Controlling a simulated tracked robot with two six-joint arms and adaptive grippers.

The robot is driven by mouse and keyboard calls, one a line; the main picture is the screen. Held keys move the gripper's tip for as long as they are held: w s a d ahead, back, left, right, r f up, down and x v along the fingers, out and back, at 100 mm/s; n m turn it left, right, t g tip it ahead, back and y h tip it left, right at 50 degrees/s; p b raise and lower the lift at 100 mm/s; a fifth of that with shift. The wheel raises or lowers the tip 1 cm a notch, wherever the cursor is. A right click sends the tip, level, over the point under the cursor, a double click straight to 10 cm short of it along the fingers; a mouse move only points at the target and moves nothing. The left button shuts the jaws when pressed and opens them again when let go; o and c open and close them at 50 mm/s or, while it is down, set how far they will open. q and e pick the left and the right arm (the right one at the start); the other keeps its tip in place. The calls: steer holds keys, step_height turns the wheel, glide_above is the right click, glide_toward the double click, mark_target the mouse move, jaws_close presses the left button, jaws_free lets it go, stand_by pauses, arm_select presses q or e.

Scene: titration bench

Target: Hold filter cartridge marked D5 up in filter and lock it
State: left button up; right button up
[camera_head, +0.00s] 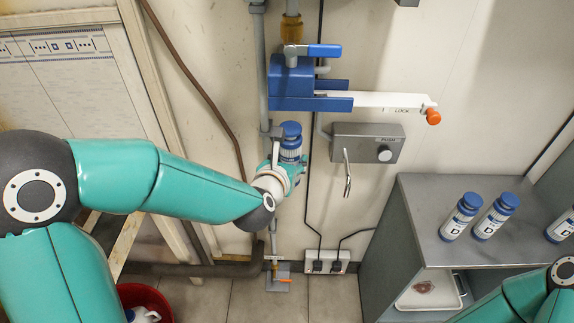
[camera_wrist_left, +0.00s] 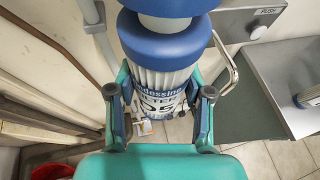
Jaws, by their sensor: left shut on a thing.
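The cartridge marked D5 (camera_head: 291,153) is upright, white with a blue cap and collar. In the left wrist view its label (camera_wrist_left: 160,105) reads D5. My left gripper (camera_wrist_left: 160,110) is shut around its body, one finger on each side. In the head view the gripper (camera_head: 279,172) holds it just below the blue filter head (camera_head: 292,88), with a small strip of wall between cap and head. A white lever (camera_head: 385,101) with an orange knob (camera_head: 433,117) sticks out to the right of the head, near the word LOCK. The right gripper is out of view.
A grey box (camera_head: 362,143) with a bent spout stands right of the cartridge. Several blue-capped cartridges, including one (camera_head: 461,216), stand on the grey bench (camera_head: 425,235). A pipe runs down beside the filter head. A red bucket (camera_head: 146,296) is on the floor.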

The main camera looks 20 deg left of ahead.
arm_select(q)
steer(key=shift+w+a+b, duration=0.15)
steer(key=shift+w+b, duration=0.2)
steer(key=shift+w, duration=0.2)
steer(key=shift+w+a+r+b, duration=0.15)
steer(key=shift+w+a, duration=0.1)
steer(key=shift+w, duration=0.55)
steer(key=shift+w+a+r+b, duration=0.2)
steer(key=shift+w, duration=0.55)
steer(key=shift+w+a+r+b, duration=0.15)
steer(key=shift+w+a, duration=0.1)
steer(key=shift+w, duration=0.55)
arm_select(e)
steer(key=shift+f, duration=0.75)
arm_select(q)
steer(key=shift+r+b, duration=0.25)
steer(key=shift+b, duration=0.35)
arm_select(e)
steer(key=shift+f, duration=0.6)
arm_select(q)
steer(key=shift+r+p, duration=1.05)
steer(key=shift+r, duration=0.75)
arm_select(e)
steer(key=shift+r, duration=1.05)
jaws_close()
